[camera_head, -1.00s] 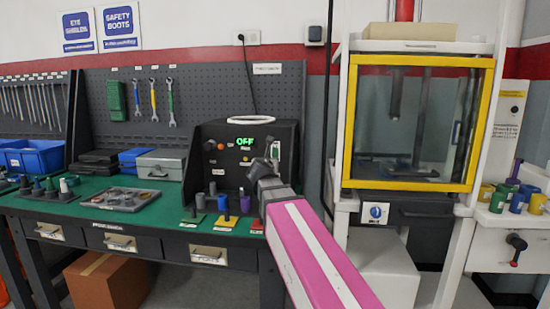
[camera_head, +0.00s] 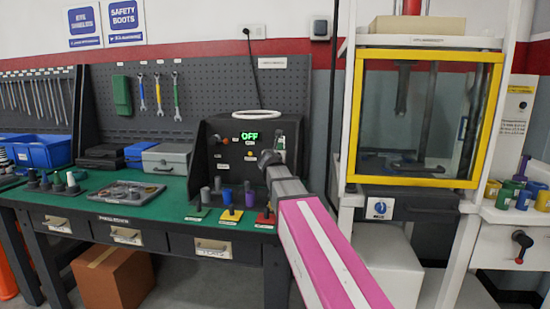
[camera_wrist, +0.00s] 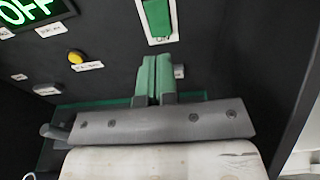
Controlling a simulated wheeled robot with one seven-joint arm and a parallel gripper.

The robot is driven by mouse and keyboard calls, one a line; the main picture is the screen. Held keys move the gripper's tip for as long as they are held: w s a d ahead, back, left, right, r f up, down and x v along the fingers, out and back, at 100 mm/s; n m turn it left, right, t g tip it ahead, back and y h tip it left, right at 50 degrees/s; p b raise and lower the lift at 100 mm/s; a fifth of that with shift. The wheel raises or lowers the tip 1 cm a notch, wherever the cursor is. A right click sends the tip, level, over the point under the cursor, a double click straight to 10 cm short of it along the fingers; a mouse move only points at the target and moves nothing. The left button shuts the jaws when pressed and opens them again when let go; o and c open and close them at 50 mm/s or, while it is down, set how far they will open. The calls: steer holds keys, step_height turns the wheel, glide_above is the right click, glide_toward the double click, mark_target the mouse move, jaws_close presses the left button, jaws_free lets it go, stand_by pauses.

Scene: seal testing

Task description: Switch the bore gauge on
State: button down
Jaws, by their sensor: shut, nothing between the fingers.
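The bore gauge (camera_head: 230,153) is a black box on the green bench, with a white ring on top. Its display (camera_head: 250,138) glows green and reads OFF; part of it shows in the wrist view (camera_wrist: 28,12). A green switch (camera_wrist: 156,18) in a white frame sits at the top middle of the wrist view, with a small label at its lower end. My gripper (camera_wrist: 157,62) is shut and empty, its green fingertips just below the switch frame. Contact cannot be told. In the head view my gripper (camera_head: 268,158) is in front of the box's right part.
A yellow button (camera_wrist: 76,57) and small labels are left of my fingers. A grey tray (camera_head: 152,189) lies left. A yellow-framed cabinet (camera_head: 351,115) stands right.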

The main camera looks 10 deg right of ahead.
steer(key=x, duration=0.5)
steer(key=shift+w, duration=0.1)
steer(key=shift+w+d+f, duration=0.2)
steer(key=shift+w+f, duration=0.1)
steer(key=shift+w, duration=0.35)
steer(key=f+v, duration=0.3)
steer(key=v, duration=1.1)
steer(key=shift+s, duration=0.55)
steer(key=shift+a+f, duration=0.1)
